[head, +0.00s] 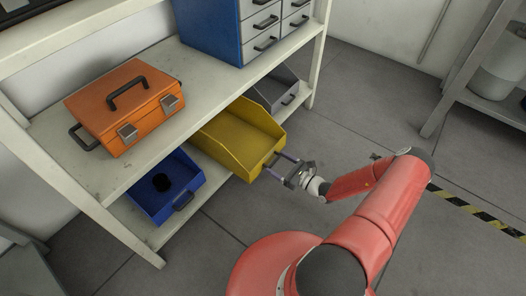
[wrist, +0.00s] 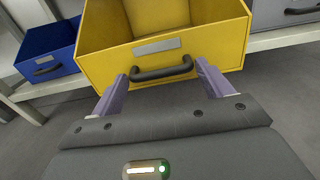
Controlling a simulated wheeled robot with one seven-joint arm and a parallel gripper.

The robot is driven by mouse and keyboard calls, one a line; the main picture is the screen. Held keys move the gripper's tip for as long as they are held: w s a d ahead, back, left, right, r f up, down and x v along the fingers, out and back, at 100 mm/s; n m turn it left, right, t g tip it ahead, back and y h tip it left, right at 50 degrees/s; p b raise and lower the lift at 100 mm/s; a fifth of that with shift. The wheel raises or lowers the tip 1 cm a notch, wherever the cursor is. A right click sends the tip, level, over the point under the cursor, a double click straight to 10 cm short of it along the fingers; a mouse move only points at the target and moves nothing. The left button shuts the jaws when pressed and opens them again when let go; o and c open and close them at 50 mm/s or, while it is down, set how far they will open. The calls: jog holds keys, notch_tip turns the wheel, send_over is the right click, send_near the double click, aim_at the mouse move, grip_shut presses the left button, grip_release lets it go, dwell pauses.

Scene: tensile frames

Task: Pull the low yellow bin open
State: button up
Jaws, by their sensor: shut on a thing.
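The low yellow bin (head: 238,133) is on the bottom level of the shelf unit and sticks out past its front edge, its open top showing. It looks empty where I can see inside; its rear lies under the upper board. My gripper (head: 275,166) is at the bin's front, with its fingers at either end of the dark handle (wrist: 161,72). In the wrist view the purple fingers of my gripper (wrist: 163,78) hold this handle, below a grey label plate (wrist: 157,47) on the yellow bin (wrist: 222,47).
A blue bin (head: 150,203) with a dark round thing inside is left of the yellow bin, and a grey bin (head: 284,98) is right of it. An orange toolbox (head: 122,104) stands on the board above. The floor (head: 330,120) in front is clear.

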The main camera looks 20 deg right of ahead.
jog(key=v, duration=1.1)
jog(key=o, duration=1.4)
jog(key=shift+c, duration=0.2)
jog(key=shift+s, duration=0.1)
jog(key=v, duration=0.7)
jog(key=shift+s+d, duration=0.25)
